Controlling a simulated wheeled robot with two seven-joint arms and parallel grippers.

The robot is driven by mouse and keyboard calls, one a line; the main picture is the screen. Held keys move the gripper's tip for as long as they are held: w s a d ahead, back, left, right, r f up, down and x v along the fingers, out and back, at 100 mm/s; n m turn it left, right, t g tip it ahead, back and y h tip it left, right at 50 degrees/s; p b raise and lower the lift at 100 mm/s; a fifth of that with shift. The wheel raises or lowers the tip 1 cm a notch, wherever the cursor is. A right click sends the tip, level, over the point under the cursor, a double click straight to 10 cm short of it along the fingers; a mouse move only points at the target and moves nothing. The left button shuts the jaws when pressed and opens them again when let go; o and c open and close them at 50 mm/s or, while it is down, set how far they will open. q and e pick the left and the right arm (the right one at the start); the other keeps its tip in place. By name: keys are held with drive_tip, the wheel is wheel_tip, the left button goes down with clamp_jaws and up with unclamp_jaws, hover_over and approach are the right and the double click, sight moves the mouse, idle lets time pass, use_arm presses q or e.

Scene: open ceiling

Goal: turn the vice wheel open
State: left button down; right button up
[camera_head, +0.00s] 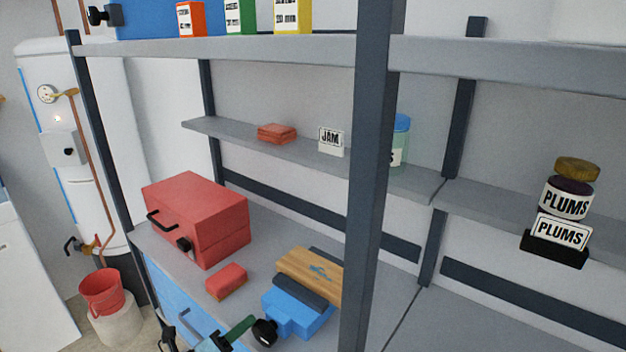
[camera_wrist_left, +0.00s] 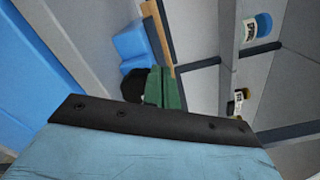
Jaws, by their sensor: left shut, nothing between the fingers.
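The blue vice (camera_head: 300,314) sits near the front edge of the workbench, and its body also shows in the wrist view (camera_wrist_left: 134,42). Its black wheel (camera_head: 264,333) is on its left front side and appears partly behind the fingers in the wrist view (camera_wrist_left: 134,86). A wooden board (camera_head: 309,268) with a blue mark lies at the vice's dark jaw. My left gripper (camera_head: 246,324), with green fingers, is shut and empty right beside the wheel; it also shows in the wrist view (camera_wrist_left: 163,88). I cannot tell whether it touches the wheel. My right gripper is not in view.
A red toolbox (camera_head: 196,218) and a red block (camera_head: 226,281) stand on the workbench (camera_head: 262,256) behind and left of the vice. A dark shelf post (camera_head: 366,200) rises close to its right. Blue drawers (camera_head: 178,305) with a handle are below the front edge.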

use_arm(q)
drive_tip(key=shift+d+f, duration=0.1)
drive_tip(key=shift+f, duration=0.2)
idle(0.8)
drive_tip(key=shift+f, duration=0.1)
drive_tip(key=shift+w+a+f+b, duration=0.25)
drive_tip(key=shift+a+f+b, duration=0.15)
drive_tip(key=shift+f+b, duration=0.35)
drive_tip(key=shift+w+a+f+b, duration=0.1)
drive_tip(key=shift+a+f+b, duration=0.05)
drive_tip(key=shift+f+b, duration=0.5)
drive_tip(key=shift+w+a, duration=0.1)
drive_tip(key=p+v, duration=0.1)
drive_tip(key=v, duration=0.5)
drive_tip(key=shift+w+a+r, duration=0.2)
drive_tip(key=shift+w+a, duration=0.05)
drive_tip(key=shift+a, duration=0.05)
